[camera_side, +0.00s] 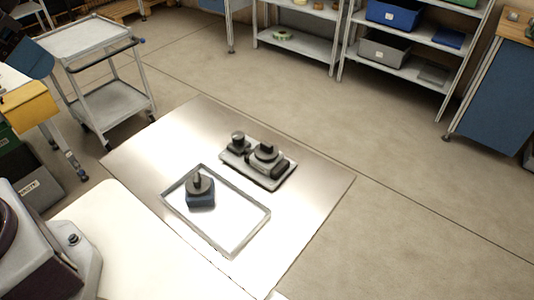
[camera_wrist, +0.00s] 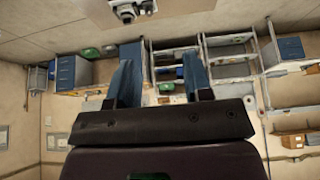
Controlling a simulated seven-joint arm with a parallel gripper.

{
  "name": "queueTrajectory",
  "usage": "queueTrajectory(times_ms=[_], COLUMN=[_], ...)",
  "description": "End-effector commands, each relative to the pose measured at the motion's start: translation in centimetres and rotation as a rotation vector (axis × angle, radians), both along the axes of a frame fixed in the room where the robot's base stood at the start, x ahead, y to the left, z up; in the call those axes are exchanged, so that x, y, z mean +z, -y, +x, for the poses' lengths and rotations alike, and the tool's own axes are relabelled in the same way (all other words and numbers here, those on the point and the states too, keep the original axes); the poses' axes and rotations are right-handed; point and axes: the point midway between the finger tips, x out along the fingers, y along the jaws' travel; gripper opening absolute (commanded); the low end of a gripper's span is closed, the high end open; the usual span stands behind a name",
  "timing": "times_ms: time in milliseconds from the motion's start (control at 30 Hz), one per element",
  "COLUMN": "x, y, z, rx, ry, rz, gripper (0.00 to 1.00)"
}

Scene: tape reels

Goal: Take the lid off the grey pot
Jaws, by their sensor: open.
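The grey pot (camera_side: 256,163) appears to be the larger round vessel on a pale board (camera_side: 268,186) on the metal work table, in the side view. A dark lid (camera_side: 267,153) with an upright knob sits on it. A blue pot (camera_side: 201,201) with a similar dark knobbed lid (camera_side: 199,186) stands inside a shallow rimmed tray (camera_side: 237,247) nearer the front. My gripper (camera_wrist: 160,78) shows in the wrist view with its two blue fingers apart and nothing between them. Its fingers are not visible in the side view, and neither pot can be made out in the wrist view.
A small dark jar (camera_side: 238,143) stands close left of the grey pot, and a dark rounded piece (camera_side: 282,172) is close right. The metal table (camera_side: 318,200) is bare to the right. A trolley (camera_side: 108,95) and shelves (camera_side: 400,70) stand beyond.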

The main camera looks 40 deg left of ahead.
Motion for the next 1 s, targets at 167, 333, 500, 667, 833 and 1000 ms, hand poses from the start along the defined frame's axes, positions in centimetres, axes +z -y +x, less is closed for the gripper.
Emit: queueTrajectory(times_ms=[167,333,500,667,833,1000], x=[0.0,-0.5,-2.4,-3.4,-5.4,-8.7], y=[0.0,0.2,1.0,2.5,4.6,7.3], z=[0.0,0.1,2.0,6.4,11.7,17.1], rx=[0.0,-0.009,-0.045,-0.129,-0.304,-0.532], ry=[0.0,-0.026,-0.153,-0.265,-0.361,-0.439], rz=[0.0,0.0,0.009,0.042,0.098,0.154], gripper=[0.45,0.45,0.45,0.45,0.45,0.45])
